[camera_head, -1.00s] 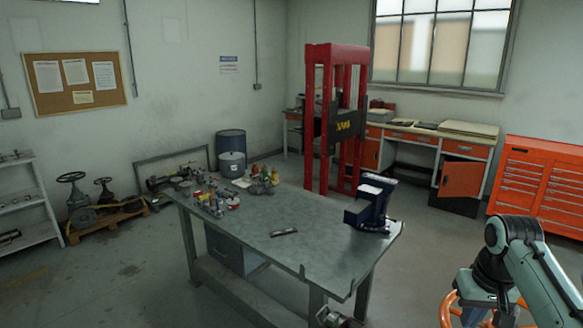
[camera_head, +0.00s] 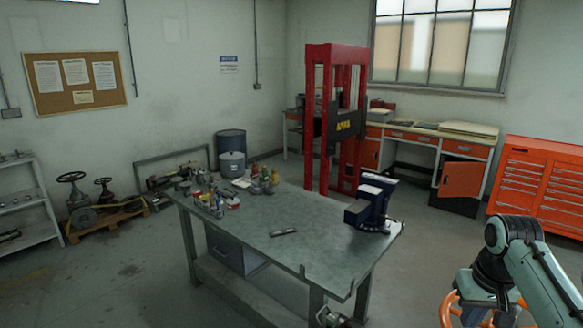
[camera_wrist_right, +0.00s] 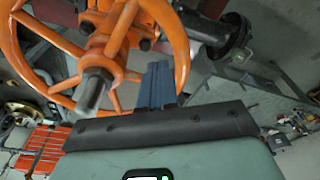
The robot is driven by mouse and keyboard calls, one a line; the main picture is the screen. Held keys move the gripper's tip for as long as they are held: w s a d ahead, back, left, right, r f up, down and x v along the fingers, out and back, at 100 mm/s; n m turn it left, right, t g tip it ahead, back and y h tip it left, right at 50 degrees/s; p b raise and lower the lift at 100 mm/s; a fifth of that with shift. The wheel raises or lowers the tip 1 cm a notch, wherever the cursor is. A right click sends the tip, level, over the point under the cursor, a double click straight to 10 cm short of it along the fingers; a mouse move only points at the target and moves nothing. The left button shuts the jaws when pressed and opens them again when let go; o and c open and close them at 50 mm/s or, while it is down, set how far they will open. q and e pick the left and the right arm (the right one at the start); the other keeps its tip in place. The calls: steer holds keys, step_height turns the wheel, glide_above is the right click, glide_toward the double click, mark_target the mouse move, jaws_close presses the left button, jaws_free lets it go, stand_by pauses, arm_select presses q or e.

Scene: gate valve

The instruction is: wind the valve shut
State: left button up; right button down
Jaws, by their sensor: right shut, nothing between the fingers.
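The valve's orange handwheel (camera_wrist_right: 188,50) fills the upper left of the right wrist view, with thick spokes, a hub and a grey stem end (camera_wrist_right: 95,88). In the head view, part of the orange rim (camera_head: 452,312) shows at the lower right, cut by the frame edge and partly covered by my right arm. My right gripper (camera_wrist_right: 158,70) is shut with nothing between its fingers. Its blue-grey fingers overlap the wheel's right side, between hub and rim; I cannot tell whether they touch it.
A steel workbench (camera_head: 300,255) with a blue vise (camera_head: 370,205) and loose parts stands left of the wheel. A red press (camera_head: 335,120) and an orange tool cabinet (camera_head: 545,180) stand behind. Open floor lies between bench and cabinet.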

steer(key=shift+f, duration=0.1)
arm_select(q)
steer(key=s+f+b, duration=0.2)
steer(key=s+f, duration=0.1)
steer(key=shift+s+f, duration=0.1)
steer(key=shift+f, duration=0.05)
arm_select(e)
step_height(320, 180, down, 6)
steer(key=shift+r, duration=0.25)
stand_by(0.5)
